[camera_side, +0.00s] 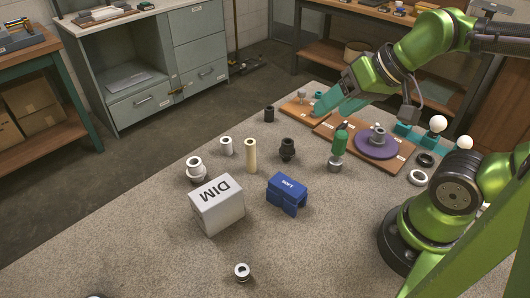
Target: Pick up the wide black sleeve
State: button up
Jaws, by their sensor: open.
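Two dark parts stand upright on the grey table, and I cannot tell for sure which is the wide black sleeve. One is a short plain black cylinder (269,114) near the far edge, left of the wooden board. The other is a stepped black piece (287,150) just right of the cream tube. My gripper (328,108), with teal fingers, is open above the wooden boards at the back. It is right of both black parts and apart from them. I see nothing held between its fingers.
A white DIM box (217,206) and a blue block (287,195) stand in front. White fittings (196,169), a cream tube (251,156) and a green-topped part (338,148) stand nearby. A purple disc (364,150) lies right, near bulbs (438,124) and a black ring (426,160). The front table is mostly clear.

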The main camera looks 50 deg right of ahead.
jog(key=w+d+f+n+g, duration=0.1)
jog(key=w+d+g, duration=0.1)
jog(key=w+d, duration=0.35)
jog(key=w+d+f+g, duration=0.1)
jog(key=w+d+f, duration=0.15)
jog(key=w, duration=0.65)
jog(key=n+g, duration=0.2)
jog(key=n, duration=0.8)
send_near(270, 108)
jog(key=x, duration=1)
jog(key=shift+w+a+f, duration=0.1)
jog(key=shift+f, duration=0.2)
jog(key=c, duration=1.1)
